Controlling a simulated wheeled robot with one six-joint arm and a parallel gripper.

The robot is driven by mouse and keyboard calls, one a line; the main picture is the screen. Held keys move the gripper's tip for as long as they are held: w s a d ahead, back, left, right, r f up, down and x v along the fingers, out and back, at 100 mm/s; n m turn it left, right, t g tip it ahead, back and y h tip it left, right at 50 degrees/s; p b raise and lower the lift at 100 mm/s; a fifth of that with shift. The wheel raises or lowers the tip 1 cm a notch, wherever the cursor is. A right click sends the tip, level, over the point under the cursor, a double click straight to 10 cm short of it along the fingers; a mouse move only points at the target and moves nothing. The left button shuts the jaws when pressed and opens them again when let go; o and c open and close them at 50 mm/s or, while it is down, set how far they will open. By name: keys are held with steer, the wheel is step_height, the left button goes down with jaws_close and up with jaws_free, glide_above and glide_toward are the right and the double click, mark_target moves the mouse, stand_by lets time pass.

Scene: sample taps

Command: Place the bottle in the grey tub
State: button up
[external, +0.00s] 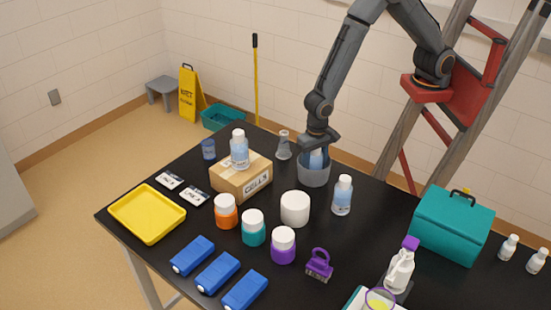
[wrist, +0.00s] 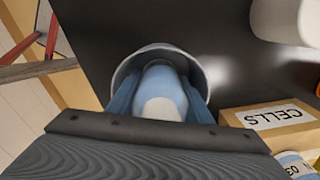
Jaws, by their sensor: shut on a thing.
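The grey tub (external: 313,175) stands on the far part of the black table, and its rim shows in the wrist view (wrist: 127,66). My gripper (external: 317,152) points down into the tub's mouth. It is shut on a bottle (wrist: 160,88) with a blue body and a white patch, one finger on each side of it. The bottle also shows between the fingers in the external view (external: 317,160). It is within the tub's rim; its lower end is hidden, so I cannot tell whether it touches the tub's floor.
A similar bottle (external: 239,153) stands on the cardboard CELLS box (external: 232,180), left of the tub. Another bottle (external: 342,196) stands to the tub's right. A glass flask (external: 283,148) is close on the left, and a white jar (external: 295,208) is in front.

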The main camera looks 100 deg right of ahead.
steer(key=shift+f, duration=0.1)
steer(key=o, duration=0.9)
step_height(320, 180, up, 11)
steer(key=b, duration=0.3)
steer(key=shift+b, duration=0.4)
steer(key=shift+r, duration=0.6)
